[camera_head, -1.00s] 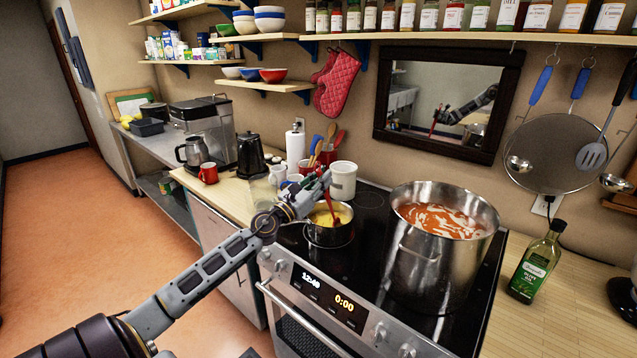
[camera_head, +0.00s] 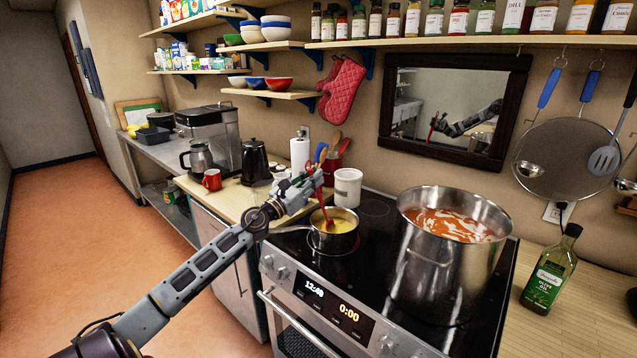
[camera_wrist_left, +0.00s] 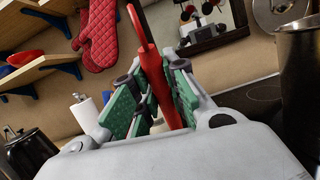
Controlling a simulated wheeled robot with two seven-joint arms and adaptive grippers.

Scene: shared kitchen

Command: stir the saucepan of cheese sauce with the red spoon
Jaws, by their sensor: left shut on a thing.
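The saucepan (camera_head: 333,242) of yellow cheese sauce (camera_head: 343,222) stands on the black stovetop, its handle pointing left. The red spoon (camera_head: 325,212) is upright and slightly tilted, its lower end in the sauce. My left gripper (camera_head: 316,183) is above the saucepan's left side, shut on the spoon's handle. In the left wrist view the red spoon handle (camera_wrist_left: 146,50) passes between the green-padded fingers of the left gripper (camera_wrist_left: 152,95). The spoon's tip is hidden in the sauce. My right gripper is not in view.
A large steel pot (camera_head: 450,250) of red soup stands right of the saucepan. A white canister (camera_head: 347,187) stands behind it. An olive oil bottle (camera_head: 550,270) stands at right.

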